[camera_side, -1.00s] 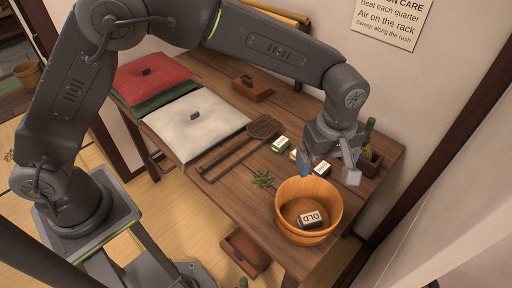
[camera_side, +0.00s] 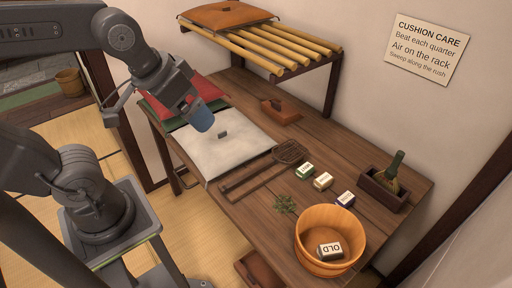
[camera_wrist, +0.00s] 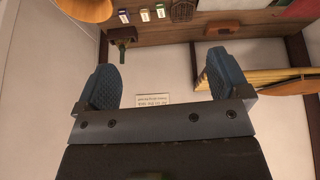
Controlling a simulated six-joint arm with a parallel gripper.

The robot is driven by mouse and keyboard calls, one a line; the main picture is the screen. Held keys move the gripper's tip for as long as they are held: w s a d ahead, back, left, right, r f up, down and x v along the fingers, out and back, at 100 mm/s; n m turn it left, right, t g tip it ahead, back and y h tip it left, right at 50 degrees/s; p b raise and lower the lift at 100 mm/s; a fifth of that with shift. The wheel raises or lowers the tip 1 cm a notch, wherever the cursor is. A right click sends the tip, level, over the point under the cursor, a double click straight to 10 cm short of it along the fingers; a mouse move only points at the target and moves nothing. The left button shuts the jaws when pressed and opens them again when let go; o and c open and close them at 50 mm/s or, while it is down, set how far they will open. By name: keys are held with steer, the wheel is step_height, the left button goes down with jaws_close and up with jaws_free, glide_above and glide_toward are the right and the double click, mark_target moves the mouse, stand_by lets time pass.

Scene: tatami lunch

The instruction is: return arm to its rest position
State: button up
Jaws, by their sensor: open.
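My gripper (camera_side: 158,108) is at the upper left of the side view, in front of the cushions and away from the bucket. Its jaws are spread and empty. In the wrist view my gripper (camera_wrist: 163,80) shows two blue padded fingers wide apart, with only wall and the sign between them. My arm is folded back toward its base at the left of the side view. The forearm runs partly out of the picture.
A wooden bucket (camera_side: 312,262) holds a block marked OLD (camera_side: 330,250). Small boxes (camera_side: 322,181) and a brush in a holder (camera_side: 393,180) stand on the table. A white cushion (camera_side: 225,155) lies near my gripper. A bamboo rack (camera_side: 290,50) projects from the wall.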

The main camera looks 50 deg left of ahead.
steer(key=shift+s+a+f+m, duration=0.2)
steer(key=shift+s, duration=0.2)
steer(key=shift+s+a+f+m, duration=0.15)
steer(key=shift+s+m, duration=0.05)
steer(key=shift+s, duration=0.15)
